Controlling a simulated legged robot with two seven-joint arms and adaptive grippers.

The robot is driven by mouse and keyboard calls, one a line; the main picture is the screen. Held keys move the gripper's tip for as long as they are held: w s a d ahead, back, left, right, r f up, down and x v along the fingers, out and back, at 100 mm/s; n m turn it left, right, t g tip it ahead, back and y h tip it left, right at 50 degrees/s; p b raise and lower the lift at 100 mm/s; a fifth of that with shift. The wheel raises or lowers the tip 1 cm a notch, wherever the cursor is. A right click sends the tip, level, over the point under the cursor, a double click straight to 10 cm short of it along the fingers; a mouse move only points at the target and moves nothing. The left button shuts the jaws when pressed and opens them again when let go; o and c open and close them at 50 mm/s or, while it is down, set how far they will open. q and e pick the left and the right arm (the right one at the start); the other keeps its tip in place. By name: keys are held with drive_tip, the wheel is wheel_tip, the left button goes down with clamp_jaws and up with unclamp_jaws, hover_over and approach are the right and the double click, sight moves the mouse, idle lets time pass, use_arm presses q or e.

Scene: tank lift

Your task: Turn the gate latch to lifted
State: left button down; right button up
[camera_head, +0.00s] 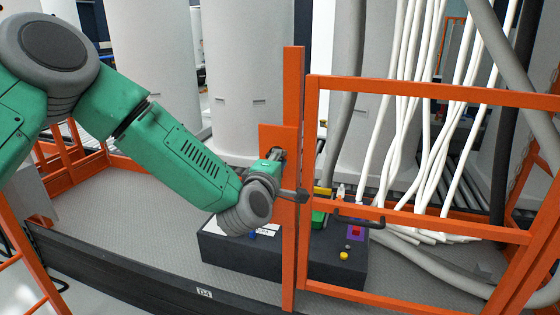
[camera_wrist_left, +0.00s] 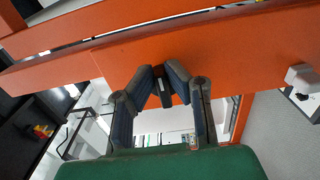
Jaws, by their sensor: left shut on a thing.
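The orange gate (camera_head: 420,90) stands upright beside an orange post (camera_head: 290,260). An orange plate (camera_head: 268,132) is fixed to the post. My left gripper (camera_head: 277,154) is at this plate, its fingers mostly hidden by the wrist. In the left wrist view my left gripper (camera_wrist_left: 164,88) has its fingertips drawn together on a small dark part against the orange post (camera_wrist_left: 230,50); I take this part for the gate latch (camera_wrist_left: 163,97), mostly hidden by the fingers. A grey bar (camera_head: 290,196) crosses the post just below, with a yellow piece (camera_head: 322,191) to its right. My right gripper is not in view.
A dark control box (camera_head: 240,258) with buttons stands behind the post and gate. White cables (camera_head: 400,110) hang behind the gate. The grey platform floor (camera_head: 120,215) at left is clear.

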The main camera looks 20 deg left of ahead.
use_arm(q)
drive_tip(key=shift+s+d+f, duration=0.1)
drive_tip(key=shift+d+f, duration=0.05)
drive_tip(key=shift+f, duration=0.2)
drive_tip(key=c, duration=1.6)
unclamp_jaws()
drive_tip(key=shift+r, duration=0.1)
drive_tip(key=s, duration=1.1)
drive_tip(key=shift+s+a, duration=0.2)
drive_tip(key=shift+s, duration=0.15)
